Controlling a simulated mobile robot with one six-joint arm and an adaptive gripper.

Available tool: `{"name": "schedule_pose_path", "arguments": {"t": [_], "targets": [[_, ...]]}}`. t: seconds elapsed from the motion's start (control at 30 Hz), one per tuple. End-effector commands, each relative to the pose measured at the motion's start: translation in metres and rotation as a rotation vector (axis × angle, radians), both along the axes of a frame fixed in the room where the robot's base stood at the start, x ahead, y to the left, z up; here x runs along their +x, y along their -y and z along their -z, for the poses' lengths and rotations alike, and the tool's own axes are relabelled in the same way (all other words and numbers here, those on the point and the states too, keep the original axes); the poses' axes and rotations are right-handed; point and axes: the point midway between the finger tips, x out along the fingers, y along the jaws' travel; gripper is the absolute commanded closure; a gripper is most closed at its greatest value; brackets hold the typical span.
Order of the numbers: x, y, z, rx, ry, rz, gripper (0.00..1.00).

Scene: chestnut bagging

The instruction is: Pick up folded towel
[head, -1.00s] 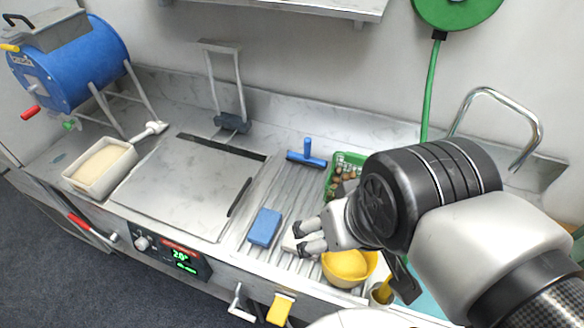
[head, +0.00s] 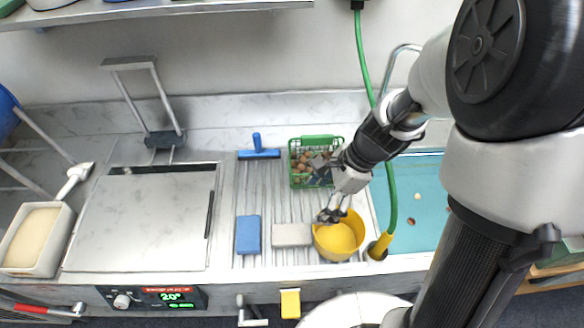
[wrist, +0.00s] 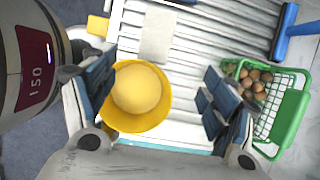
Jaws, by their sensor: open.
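A pale grey, flat rectangular folded cloth (head: 292,235) lies on the ribbed steel drainboard, between a blue rectangular pad (head: 248,234) and a yellow bowl (head: 338,240). I take the pale one as the folded towel, though the blue pad could also be folded cloth. My gripper (head: 332,215) is open and empty above the bowl, to the right of the pale towel. In the wrist view, the bowl (wrist: 136,122) shows between the spread fingers and the towel (wrist: 157,35) lies beyond it, near the top edge.
A green basket (head: 315,144) of chestnuts stands behind the bowl. A blue squeegee (head: 258,153) lies at the back. A yellow hose end (head: 379,248) is right of the bowl, beside the blue-green basin (head: 420,190). A flat steel plate (head: 145,215) lies left.

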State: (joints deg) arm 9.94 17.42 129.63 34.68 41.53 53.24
Motion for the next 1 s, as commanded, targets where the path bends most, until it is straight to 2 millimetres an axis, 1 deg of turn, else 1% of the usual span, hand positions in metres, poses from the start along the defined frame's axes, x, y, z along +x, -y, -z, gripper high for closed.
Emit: {"name": "schedule_pose_path", "arguments": {"t": [0.17,0.3,0.5,0.6,0.83,1.0], "targets": [[0.000,-0.009,0.027,0.004,-0.013,0.015,0.22],[-0.001,-0.021,0.057,0.003,-0.014,0.011,0.22],[0.000,-0.037,0.095,0.003,-0.011,0.011,0.22],[0.001,-0.043,0.108,0.002,-0.010,0.011,0.22],[0.000,-0.049,0.120,0.002,-0.009,0.010,0.22],[-0.005,-0.061,0.145,0.002,-0.010,0.010,0.22]]}}
